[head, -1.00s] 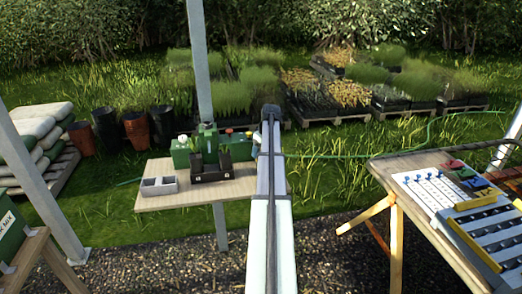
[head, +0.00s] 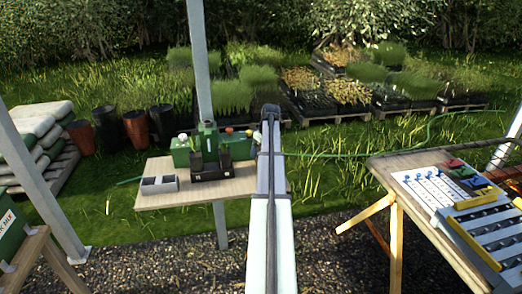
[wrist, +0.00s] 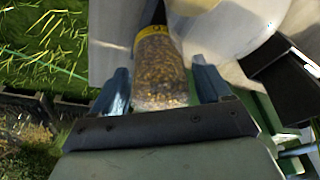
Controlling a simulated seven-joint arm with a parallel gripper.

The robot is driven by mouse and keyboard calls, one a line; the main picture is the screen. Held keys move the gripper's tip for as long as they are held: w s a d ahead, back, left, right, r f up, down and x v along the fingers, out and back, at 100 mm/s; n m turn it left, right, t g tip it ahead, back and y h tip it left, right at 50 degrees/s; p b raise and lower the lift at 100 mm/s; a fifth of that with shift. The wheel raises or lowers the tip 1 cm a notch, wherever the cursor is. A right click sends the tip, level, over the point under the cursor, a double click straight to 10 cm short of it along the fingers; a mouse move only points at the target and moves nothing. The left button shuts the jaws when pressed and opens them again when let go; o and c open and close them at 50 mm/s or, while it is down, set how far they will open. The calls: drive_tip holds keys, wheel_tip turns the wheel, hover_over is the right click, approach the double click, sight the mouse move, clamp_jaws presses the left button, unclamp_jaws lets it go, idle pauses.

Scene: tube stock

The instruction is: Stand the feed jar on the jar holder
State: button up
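The feed jar (wrist: 160,72) shows in the wrist view as a clear jar of brown pellets with a yellow band and a dark end at the top of the picture. It lies between the two blue-grey fingers of my gripper (wrist: 163,88), which press close on both its sides. In the head view my arm hides the gripper and jar. I cannot pick out the jar holder for certain in either view.
A second bench (head: 385,168) at the right holds a white pegged board (head: 425,190) and a yellow-edged rack (head: 470,240). A metal post (head: 200,70) stands behind the table.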

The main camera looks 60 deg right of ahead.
drive_tip(key=shift+o, duration=1.2)
drive_tip(key=v, duration=1.4)
drive_tip(key=shift+w, duration=0.2)
